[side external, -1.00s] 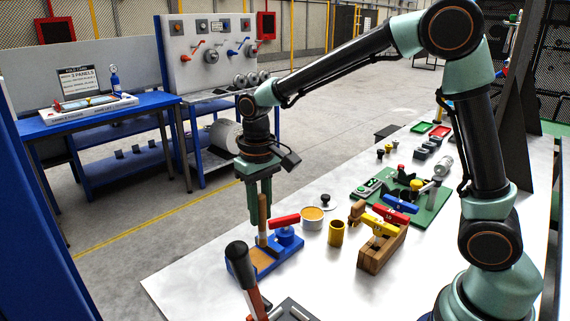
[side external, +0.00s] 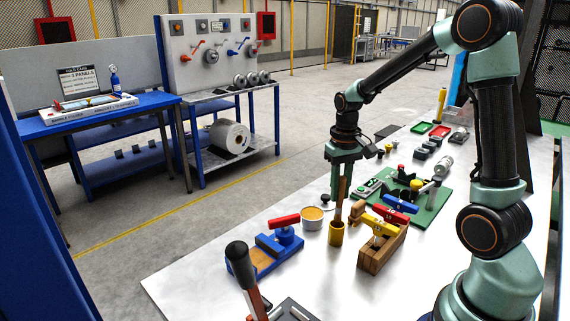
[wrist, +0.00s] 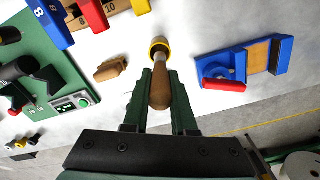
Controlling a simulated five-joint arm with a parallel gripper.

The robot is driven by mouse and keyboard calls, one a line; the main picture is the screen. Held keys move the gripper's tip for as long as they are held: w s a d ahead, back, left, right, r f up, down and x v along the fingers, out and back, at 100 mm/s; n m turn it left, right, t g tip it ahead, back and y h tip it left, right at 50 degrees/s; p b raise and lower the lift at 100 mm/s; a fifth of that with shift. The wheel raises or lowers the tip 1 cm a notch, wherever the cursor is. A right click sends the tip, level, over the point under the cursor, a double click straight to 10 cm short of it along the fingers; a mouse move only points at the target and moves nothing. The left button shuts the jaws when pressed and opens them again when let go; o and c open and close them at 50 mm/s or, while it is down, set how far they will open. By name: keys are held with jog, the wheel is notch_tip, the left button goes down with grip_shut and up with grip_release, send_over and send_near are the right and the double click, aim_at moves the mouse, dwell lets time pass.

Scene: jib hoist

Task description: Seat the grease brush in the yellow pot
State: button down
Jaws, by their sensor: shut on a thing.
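The grease brush (side external: 339,205) has a wooden handle and hangs upright from my gripper (side external: 341,190), which is shut on the handle. The yellow pot (side external: 336,236) stands on the table directly below it. In the side view the brush's lower end reaches the pot's mouth. The wrist view shows the brush handle (wrist: 159,92) between the fingers of my gripper (wrist: 160,88), its far end overlapping the yellow pot's rim (wrist: 158,42). The bristles are hidden, so how deep they sit cannot be told.
A blue fixture (side external: 265,262) with a red handle and a tin (side external: 312,220) stand left of the pot. A wooden rack (side external: 378,258) with yellow and red pieces stands close on its right. A green board (side external: 428,212) lies behind. The front table is partly clear.

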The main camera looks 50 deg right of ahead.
aim_at(338, 206)
jog(key=shift+f, duration=1.95)
jog(key=shift+f, duration=1.5)
jog(key=shift+c, duration=2)
grip_release()
jog(key=shift+r, duration=0.1)
jog(key=shift+r, duration=3.45)
